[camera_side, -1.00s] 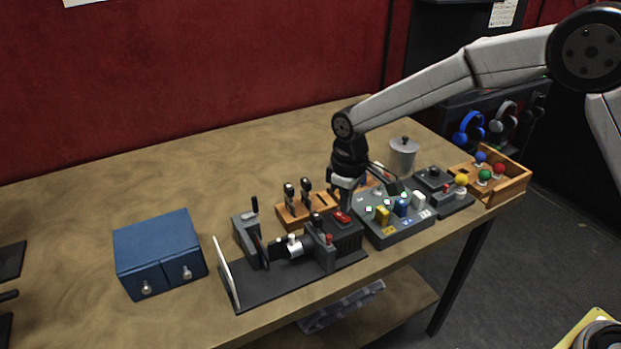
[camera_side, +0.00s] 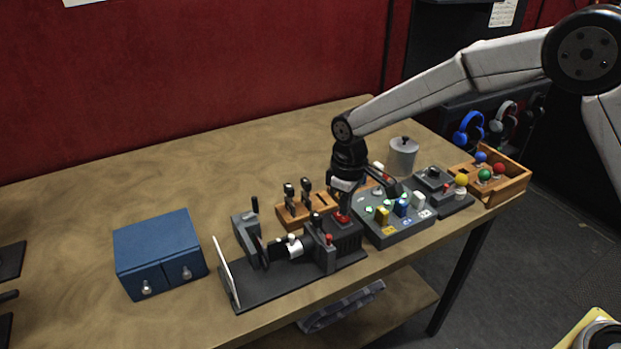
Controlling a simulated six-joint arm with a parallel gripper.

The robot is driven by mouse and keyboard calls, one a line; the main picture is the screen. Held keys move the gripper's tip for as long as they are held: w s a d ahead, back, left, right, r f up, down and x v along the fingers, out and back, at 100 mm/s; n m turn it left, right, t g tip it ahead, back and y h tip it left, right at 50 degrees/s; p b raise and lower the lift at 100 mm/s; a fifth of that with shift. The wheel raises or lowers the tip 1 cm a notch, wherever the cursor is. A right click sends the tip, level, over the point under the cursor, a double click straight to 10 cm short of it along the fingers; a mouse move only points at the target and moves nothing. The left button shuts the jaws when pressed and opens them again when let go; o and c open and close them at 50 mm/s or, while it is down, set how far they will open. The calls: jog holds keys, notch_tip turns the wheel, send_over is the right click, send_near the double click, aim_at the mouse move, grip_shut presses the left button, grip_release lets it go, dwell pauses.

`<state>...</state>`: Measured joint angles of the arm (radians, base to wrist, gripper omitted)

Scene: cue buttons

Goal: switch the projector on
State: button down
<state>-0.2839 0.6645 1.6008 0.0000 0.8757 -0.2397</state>
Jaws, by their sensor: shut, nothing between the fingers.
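The projector (camera_side: 345,240) is a dark box at the right end of a black base plate (camera_side: 278,283), with a silver lens part (camera_side: 294,246) and a white screen (camera_side: 227,272) on the same plate. A red switch (camera_side: 343,218) is on top of the projector. My gripper (camera_side: 343,208) is shut, points down and is right above the red switch. The fingertips look to touch it or nearly so; I cannot tell which. They hide part of the switch.
A grey button box (camera_side: 398,232) with coloured buttons stands just right of the projector. A wooden rack (camera_side: 296,213) is behind it. A blue drawer box (camera_side: 158,252), a grey lidded pot (camera_side: 403,156) and a wooden tray with coloured balls (camera_side: 515,185) stand around. The back left table is clear.

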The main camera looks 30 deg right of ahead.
aim_at(345, 218)
jog(key=shift+f, duration=0.9)
dwell(0.8)
jog(key=shift+r, duration=3.5)
jog(key=s+d+f+m+t, duration=0.1)
jog(key=s+d+m, duration=0.2)
jog(key=s+d, duration=0.4)
jog(key=s+d+f+m+t, duration=0.1)
jog(key=s+d+f+m, duration=0.1)
jog(key=s+d, duration=0.5)
jog(key=s+m, duration=0.1)
jog(key=s, duration=0.5)
jog(key=shift+f+t, duration=0.3)
